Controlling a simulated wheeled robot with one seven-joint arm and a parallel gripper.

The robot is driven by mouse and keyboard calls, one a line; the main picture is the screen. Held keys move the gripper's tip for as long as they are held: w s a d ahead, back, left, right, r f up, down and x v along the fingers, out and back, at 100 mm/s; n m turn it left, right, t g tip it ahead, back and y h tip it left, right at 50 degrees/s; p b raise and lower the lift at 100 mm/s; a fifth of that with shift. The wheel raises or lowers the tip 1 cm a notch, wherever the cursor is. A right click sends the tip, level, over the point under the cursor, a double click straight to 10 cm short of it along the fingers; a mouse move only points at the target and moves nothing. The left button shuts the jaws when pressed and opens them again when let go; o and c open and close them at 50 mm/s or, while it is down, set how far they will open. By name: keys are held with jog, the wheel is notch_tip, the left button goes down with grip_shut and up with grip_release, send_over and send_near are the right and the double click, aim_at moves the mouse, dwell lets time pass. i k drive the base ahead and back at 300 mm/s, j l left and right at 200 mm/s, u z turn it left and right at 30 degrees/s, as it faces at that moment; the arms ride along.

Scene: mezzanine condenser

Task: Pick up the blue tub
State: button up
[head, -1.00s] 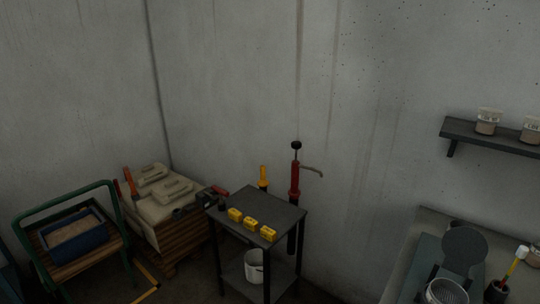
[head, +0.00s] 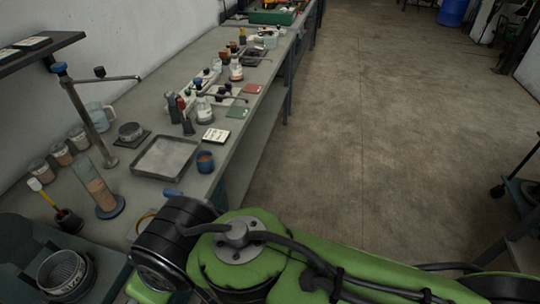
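A small blue tub (head: 205,163) with brown contents stands upright on the long grey workbench (head: 226,150), near its front edge and just right of a shallow metal tray (head: 168,157). My green arm crosses the bottom of the head view, below and to the right of the tub. My gripper cannot be seen, so its state and its distance from the tub do not show.
Bottles (head: 203,108) and other small items line the bench behind the tub. A tall tap (head: 92,115) and a cylinder (head: 100,192) stand to the left. Open concrete floor (head: 360,120) lies right of the bench. A blue barrel (head: 453,12) stands far back.

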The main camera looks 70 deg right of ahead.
aim_at(204, 159)
jog(key=z, duration=1.55)
jog(key=u, duration=1.75)
jog(key=z, duration=1.75)
jog(key=i+l+u, duration=0.15)
jog(key=u, duration=0.3)
jog(key=i+l+u, duration=0.1)
jog(key=l+u, duration=0.15)
jog(key=u, duration=0.15)
jog(key=i+l+u, duration=0.1)
jog(key=l+u, duration=0.15)
jog(key=u, duration=0.2)
jog(key=l+u, duration=0.25)
jog(key=u, duration=0.2)
